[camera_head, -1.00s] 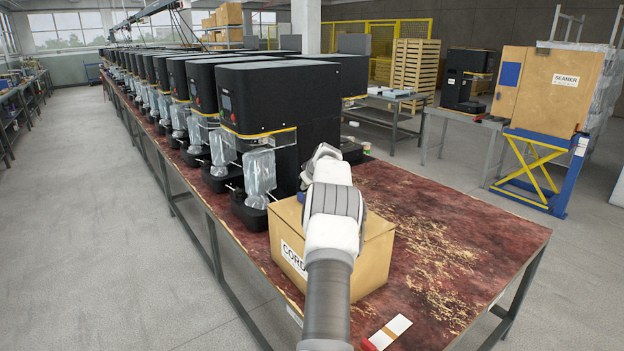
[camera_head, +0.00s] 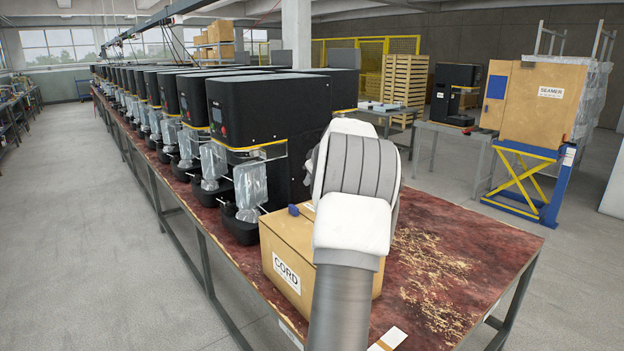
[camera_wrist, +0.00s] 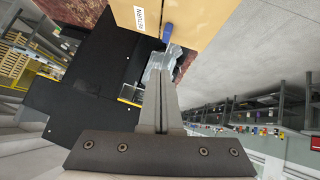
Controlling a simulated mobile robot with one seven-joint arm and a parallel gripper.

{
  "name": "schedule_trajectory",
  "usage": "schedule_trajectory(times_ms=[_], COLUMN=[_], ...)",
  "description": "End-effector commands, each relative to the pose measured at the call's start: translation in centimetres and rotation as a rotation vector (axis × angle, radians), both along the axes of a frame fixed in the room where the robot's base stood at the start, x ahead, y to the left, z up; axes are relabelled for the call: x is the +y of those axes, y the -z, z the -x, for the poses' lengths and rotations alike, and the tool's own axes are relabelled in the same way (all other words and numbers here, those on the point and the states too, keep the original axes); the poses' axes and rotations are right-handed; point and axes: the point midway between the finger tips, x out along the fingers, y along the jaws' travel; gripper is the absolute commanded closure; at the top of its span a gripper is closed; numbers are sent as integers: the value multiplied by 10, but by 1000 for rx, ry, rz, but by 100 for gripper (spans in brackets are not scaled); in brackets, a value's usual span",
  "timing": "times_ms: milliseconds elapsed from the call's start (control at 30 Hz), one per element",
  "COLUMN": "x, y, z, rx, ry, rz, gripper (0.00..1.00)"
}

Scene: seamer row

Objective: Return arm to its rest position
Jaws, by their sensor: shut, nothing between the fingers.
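In the wrist view the fingers of my gripper (camera_wrist: 162,84) are shut with nothing between them. A clear plastic bag (camera_wrist: 158,62) shows behind the fingertips. In the head view my arm rises over the cardboard box marked CORD (camera_head: 277,248) on the red-stained bench (camera_head: 455,245), and it hides the gripper. The box also shows at the top of the wrist view (camera_wrist: 180,14), with a RETURN label. A small blue item (camera_head: 293,210) is at the box's top edge; a blue piece also shows by the box in the wrist view (camera_wrist: 167,32).
A row of black seamer machines (camera_head: 270,110) with hanging bags lines the bench close left of my arm. A cardboard box marked SEAMER (camera_head: 548,85) stands on a blue lift table (camera_head: 548,165) at the right. The bench's right part holds little.

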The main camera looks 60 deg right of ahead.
Motion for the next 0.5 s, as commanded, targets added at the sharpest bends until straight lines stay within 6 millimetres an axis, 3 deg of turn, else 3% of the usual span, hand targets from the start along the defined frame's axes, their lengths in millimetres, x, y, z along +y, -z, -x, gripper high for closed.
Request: schedule_trajectory(times_ms=[167,500], x=[6,10], y=[-10,-12], z=[9,10], rx=[0,2], ry=[-1,-2], rz=[-1,-1], gripper=[100,100])
